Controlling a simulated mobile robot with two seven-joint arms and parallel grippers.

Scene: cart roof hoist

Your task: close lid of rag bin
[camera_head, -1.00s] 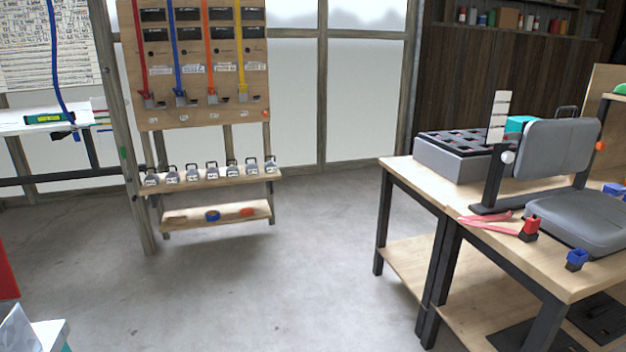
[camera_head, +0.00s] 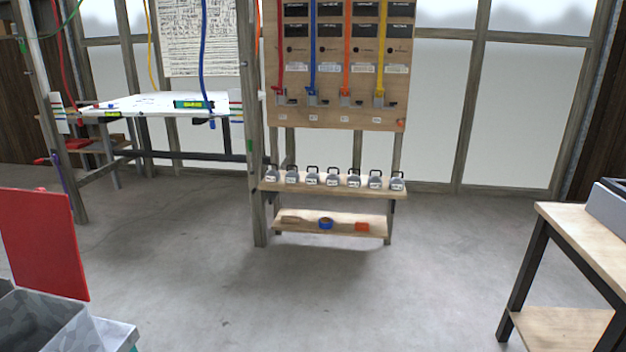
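At the lower left stands an upright red panel (camera_head: 45,243), which looks like a raised lid. In front of it is a grey open-topped box (camera_head: 62,318), cut off by the picture's lower and left edges. I take the two for the rag bin and its open lid, but the join between them is not clearly visible. Neither of my grippers is in view.
A hanging board with coloured straps (camera_head: 335,115) stands ahead over a shelf of padlock-like weights (camera_head: 335,188). A white table (camera_head: 150,104) is at the back left. A wooden workbench (camera_head: 585,235) is at the right. The concrete floor between is clear.

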